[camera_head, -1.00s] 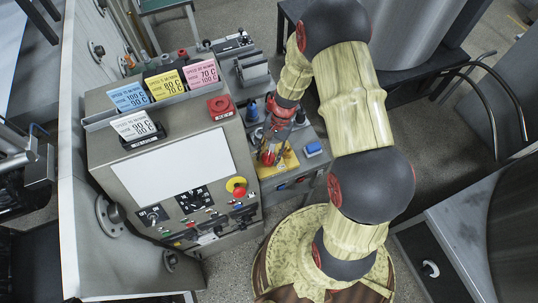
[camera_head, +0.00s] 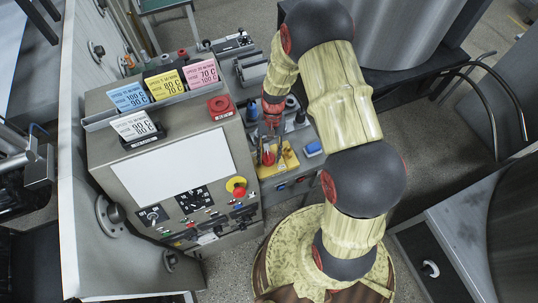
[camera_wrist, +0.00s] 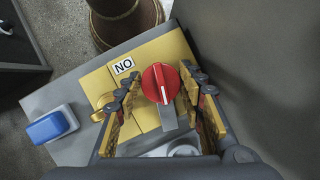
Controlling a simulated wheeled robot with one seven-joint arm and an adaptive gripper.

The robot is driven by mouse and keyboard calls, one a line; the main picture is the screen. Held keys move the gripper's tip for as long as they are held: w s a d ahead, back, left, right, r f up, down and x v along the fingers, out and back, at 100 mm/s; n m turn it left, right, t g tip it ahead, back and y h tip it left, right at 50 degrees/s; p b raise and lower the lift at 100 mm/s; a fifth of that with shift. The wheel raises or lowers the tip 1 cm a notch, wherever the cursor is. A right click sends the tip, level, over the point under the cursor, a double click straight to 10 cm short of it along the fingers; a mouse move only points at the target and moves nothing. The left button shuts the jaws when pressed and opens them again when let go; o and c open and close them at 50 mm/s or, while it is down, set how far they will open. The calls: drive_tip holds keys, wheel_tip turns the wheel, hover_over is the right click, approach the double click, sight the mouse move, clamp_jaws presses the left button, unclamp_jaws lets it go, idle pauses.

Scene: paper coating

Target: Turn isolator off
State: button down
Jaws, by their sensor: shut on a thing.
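The isolator is a round red knob with a white line (camera_wrist: 161,83) on a yellow plate (camera_wrist: 178,48). A white label (camera_wrist: 123,65) on the plate reads "NO" in the wrist view, which looks like "ON" upside down. The white line runs nearly up and down in that view. My gripper (camera_wrist: 160,76) has one finger on each side of the knob and is shut on it, though the contact itself is hard to see. In the head view my gripper (camera_head: 270,158) points down at the yellow plate (camera_head: 288,160), partly hiding the knob.
A blue block (camera_wrist: 52,124) sits beside the yellow plate. The sloped control console (camera_head: 175,165) stands left of my gripper, with a red-and-yellow stop button (camera_head: 237,187) and several coloured cards. A large metal drum (camera_head: 410,30) stands behind my arm.

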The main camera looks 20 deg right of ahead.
sight(268, 147)
drive_tip(key=shift+w+n+h, duration=0.1)
drive_tip(key=shift+n+h, duration=0.3)
drive_tip(key=shift+n, duration=0.8)
drive_tip(key=c, duration=1.1)
unclamp_jaws()
drive_tip(key=shift+c, duration=0.2)
drive_tip(key=v, duration=1.2)
drive_tip(key=shift+w+a, duration=0.1)
drive_tip(key=shift+w, duration=0.05)
